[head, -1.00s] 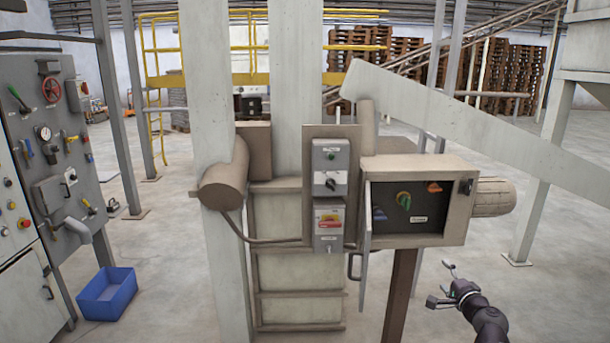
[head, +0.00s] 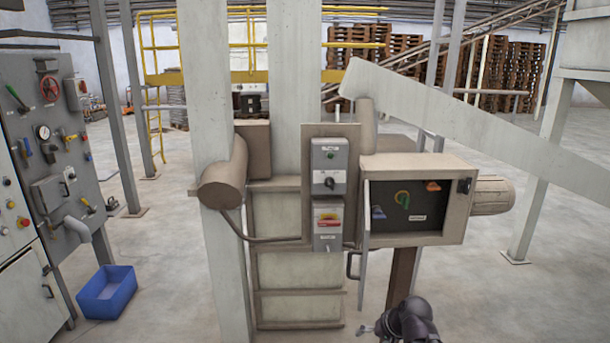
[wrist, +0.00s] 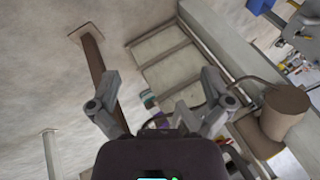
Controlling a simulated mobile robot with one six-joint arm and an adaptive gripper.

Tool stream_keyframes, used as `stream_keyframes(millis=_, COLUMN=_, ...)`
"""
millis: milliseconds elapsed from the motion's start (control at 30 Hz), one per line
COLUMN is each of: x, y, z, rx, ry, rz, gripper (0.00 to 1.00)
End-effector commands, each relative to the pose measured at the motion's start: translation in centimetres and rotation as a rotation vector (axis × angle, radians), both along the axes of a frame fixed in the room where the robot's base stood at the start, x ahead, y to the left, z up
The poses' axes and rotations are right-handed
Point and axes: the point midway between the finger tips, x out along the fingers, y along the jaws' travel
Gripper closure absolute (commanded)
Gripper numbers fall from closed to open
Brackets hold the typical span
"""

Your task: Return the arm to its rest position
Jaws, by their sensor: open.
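My gripper (wrist: 160,75) is open and empty in the wrist view, its two fingers spread wide apart. In the head view my arm shows at the bottom edge, right of centre, with a fingertip (head: 366,330) poking out to its left. It is low in front of the brown post (head: 403,278) under the open cabinet (head: 464,200). Most of the gripper is hidden behind the arm there. Nothing touches the fingers that I can see.
The cabinet door (head: 366,235) hangs open. Two grey switch boxes (head: 328,165) are on the machine column left of it. A blue bin (head: 107,292) stands on the floor beside a control panel (head: 60,150) at the left. The floor at right is clear.

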Motion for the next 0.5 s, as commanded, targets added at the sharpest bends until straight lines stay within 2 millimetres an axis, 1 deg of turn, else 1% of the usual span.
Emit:
stream_keyframes(millis=33, x=-1.0, y=0.5, z=-0.5, rx=-0.056, ry=0.044, rz=0.041, gripper=0.00)
stream_keyframes(millis=100, x=-2.3, y=0.8, z=-1.2, rx=-0.135, ry=0.108, rz=0.088, gripper=0.00)
stream_keyframes(millis=233, x=-4.4, y=0.7, z=-2.0, rx=-0.270, ry=0.210, rz=0.153, gripper=0.00)
stream_keyframes(millis=400, x=-6.1, y=0.4, z=-2.3, rx=-0.387, ry=0.296, rz=0.197, gripper=0.00)
stream_keyframes(millis=433, x=-6.3, y=0.8, z=-2.3, rx=-0.400, ry=0.305, rz=0.203, gripper=0.00)
stream_keyframes(millis=500, x=-6.5, y=0.8, z=-2.3, rx=-0.419, ry=0.319, rz=0.208, gripper=0.00)
